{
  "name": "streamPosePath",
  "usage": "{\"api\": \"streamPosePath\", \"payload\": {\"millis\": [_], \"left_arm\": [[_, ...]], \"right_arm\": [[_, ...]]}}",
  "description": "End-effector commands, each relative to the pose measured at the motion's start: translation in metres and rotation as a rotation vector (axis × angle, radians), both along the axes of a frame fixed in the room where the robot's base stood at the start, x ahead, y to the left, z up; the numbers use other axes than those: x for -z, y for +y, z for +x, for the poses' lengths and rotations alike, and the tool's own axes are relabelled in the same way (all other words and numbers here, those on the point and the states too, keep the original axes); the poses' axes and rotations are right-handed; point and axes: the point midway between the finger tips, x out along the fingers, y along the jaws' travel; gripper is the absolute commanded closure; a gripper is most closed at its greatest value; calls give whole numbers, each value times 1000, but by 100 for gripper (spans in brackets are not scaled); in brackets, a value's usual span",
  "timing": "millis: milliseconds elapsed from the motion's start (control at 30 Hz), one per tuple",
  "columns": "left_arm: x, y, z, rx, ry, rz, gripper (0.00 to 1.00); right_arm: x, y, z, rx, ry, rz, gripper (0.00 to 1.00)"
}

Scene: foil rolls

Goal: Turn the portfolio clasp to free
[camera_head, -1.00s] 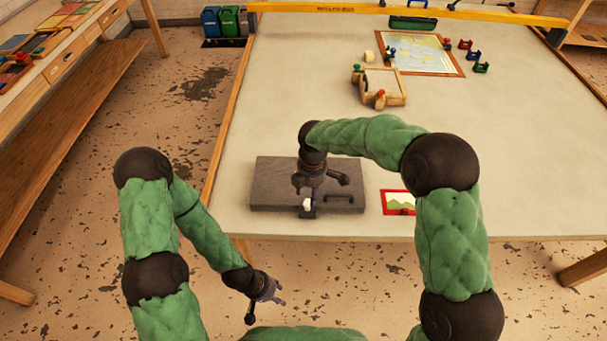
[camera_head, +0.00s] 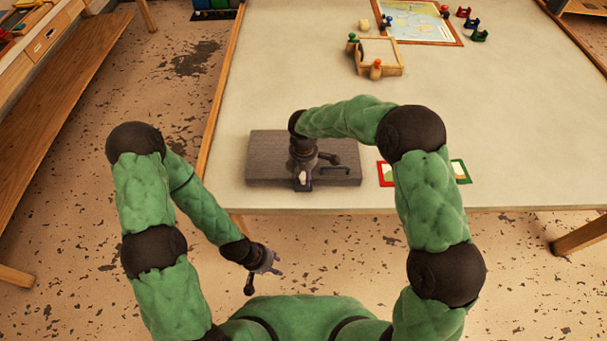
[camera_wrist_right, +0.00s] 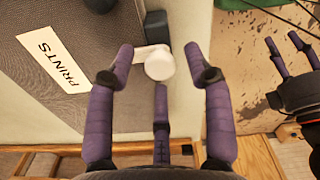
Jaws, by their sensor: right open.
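The grey portfolio (camera_head: 262,165) lies flat near the table's front edge. In the right wrist view the portfolio (camera_wrist_right: 95,25) bears a white label reading PRINTS (camera_wrist_right: 54,60). The white clasp (camera_wrist_right: 158,63), with a round knob, sits at its edge beside a dark block. My right gripper (camera_head: 302,180) is over the clasp. In the right wrist view the fingers of my right gripper (camera_wrist_right: 158,55) are spread open, with the knob between them; I see no clear contact. My left gripper (camera_head: 270,262) hangs empty in front of the table, its finger opening too small to judge.
A dark handle (camera_head: 335,162) stands on the portfolio, right of my gripper. A card with a red edge (camera_head: 387,174) lies to the right, partly behind my right arm. A wooden tray (camera_head: 380,58) and a framed board (camera_head: 420,22) lie farther back. The table's middle is clear.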

Motion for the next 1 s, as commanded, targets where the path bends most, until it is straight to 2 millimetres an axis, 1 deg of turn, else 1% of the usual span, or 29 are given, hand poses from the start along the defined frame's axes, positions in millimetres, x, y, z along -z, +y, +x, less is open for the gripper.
{"api": "streamPosePath", "payload": {"millis": [300, 367, 400, 500, 800, 1000], "left_arm": [[0, 0, 0, 0, 0, 0, 60], [0, 0, 0, 0, 0, 0, 60], [0, 0, 0, 0, 0, 0, 60], [0, 0, 0, 0, 0, 0, 60], [0, 0, 0, 0, 0, 0, 60], [0, 0, 0, 0, 0, 0, 60]], "right_arm": [[2, 0, 0, 0, 0, 0, 48], [2, 0, 0, 0, 0, 0, 65], [2, 0, 0, 0, 0, 0, 76], [2, 0, 0, 0, 0, 0, 100], [2, 0, 0, 16, 0, 0, 100], [2, 0, 0, 94, 1, 0, 100]]}}
